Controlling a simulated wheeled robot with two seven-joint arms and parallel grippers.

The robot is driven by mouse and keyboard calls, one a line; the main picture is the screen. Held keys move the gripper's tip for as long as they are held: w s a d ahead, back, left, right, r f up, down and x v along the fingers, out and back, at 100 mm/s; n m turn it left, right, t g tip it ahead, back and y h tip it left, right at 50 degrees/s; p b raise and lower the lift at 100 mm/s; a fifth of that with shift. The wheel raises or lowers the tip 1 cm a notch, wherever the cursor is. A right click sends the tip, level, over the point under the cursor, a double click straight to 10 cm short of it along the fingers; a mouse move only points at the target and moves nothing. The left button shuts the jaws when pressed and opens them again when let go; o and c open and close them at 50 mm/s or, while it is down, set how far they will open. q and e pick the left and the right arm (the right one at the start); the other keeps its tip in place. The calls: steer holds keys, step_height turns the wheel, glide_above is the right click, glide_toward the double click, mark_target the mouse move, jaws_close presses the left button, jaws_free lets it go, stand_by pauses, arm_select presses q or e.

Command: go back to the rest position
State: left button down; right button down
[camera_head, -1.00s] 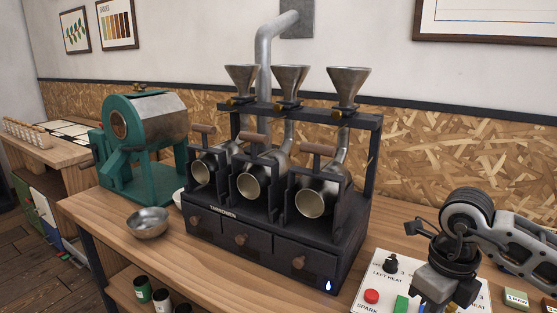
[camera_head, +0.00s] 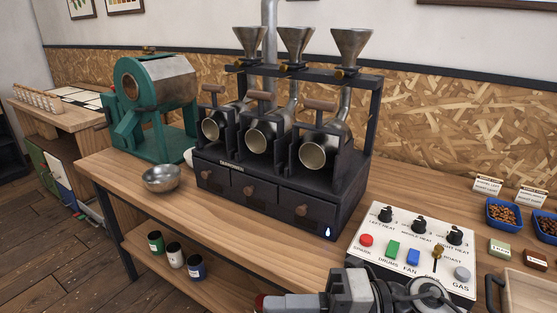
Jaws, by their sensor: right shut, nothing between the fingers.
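My right gripper (camera_head: 270,302) is low at the bottom edge of the view, in front of the control panel (camera_head: 400,275) and the bench's front edge. It points left, is shut and holds nothing. The lower part of it is cut off by the frame. My left gripper is not in view.
The black three-drum roaster (camera_head: 275,185) stands on the wooden bench behind the panel. A metal bowl (camera_head: 161,179) and a green roaster (camera_head: 150,105) are to its left. Blue bean trays (camera_head: 503,214) and a wooden tray (camera_head: 530,295) are at right. Several cans stand on the lower shelf.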

steer(key=w+d+f+m+t+h, duration=0.35)
steer(key=m+t, duration=0.45)
steer(key=m, duration=0.4)
steer(key=w+d+f+m+t+h, duration=0.2)
steer(key=d+f+m+t+h, duration=0.25)
steer(key=m+t, duration=0.6)
steer(key=s+d+f+m+g+h, duration=0.3)
steer(key=s+f+m+g, duration=0.1)
steer(key=f, duration=0.4)
steer(key=s+d+f+m+g+h, duration=0.3)
steer(key=s+f+m+g+h, duration=0.1)
steer(key=s+f+m, duration=0.3)
step_height(320, 180, down, 2)
steer(key=shift+m, duration=0.45)
